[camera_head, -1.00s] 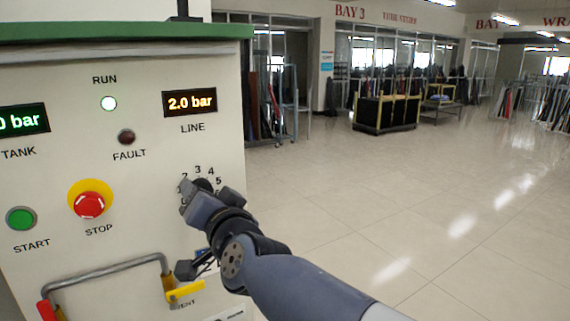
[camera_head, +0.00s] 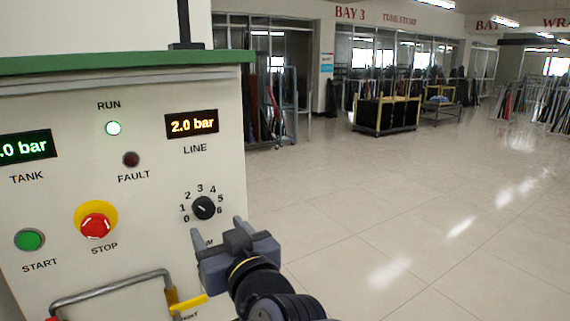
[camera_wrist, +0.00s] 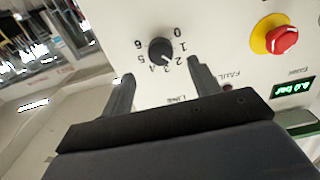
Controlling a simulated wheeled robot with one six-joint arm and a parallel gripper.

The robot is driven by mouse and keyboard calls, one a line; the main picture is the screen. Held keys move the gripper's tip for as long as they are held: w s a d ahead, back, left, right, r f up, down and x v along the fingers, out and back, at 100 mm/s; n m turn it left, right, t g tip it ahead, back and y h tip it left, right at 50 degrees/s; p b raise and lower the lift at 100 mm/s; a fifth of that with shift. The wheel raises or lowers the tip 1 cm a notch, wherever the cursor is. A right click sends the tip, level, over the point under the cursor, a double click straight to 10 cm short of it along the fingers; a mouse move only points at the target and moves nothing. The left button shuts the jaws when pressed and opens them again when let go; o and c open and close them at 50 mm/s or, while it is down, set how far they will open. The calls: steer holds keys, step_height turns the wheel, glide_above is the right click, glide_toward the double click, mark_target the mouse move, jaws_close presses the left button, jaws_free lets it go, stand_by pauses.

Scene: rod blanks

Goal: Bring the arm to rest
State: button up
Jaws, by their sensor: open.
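My gripper (camera_head: 218,230) is open and empty, a little below and to the right of the black dial knob (camera_head: 203,208) on the cream control panel (camera_head: 160,245). The knob is fully in view, its white mark towards the upper left, near 2. In the wrist view my gripper's (camera_wrist: 160,72) two fingers stand apart, with the knob (camera_wrist: 160,50) seen beyond the gap between them. The fingers appear clear of the knob. The rest of my arm runs down out of the head view.
The panel has a red stop button (camera_head: 96,226), a green start button (camera_head: 30,240), a lit run lamp (camera_head: 113,128) and a line display (camera_head: 192,124) reading 2.0 bar. A grey handle (camera_head: 110,287) and yellow lever (camera_head: 187,304) sit below. Open floor (camera_head: 400,220) lies right.

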steer(key=v, duration=0.4)
steer(key=shift+p, duration=0.35)
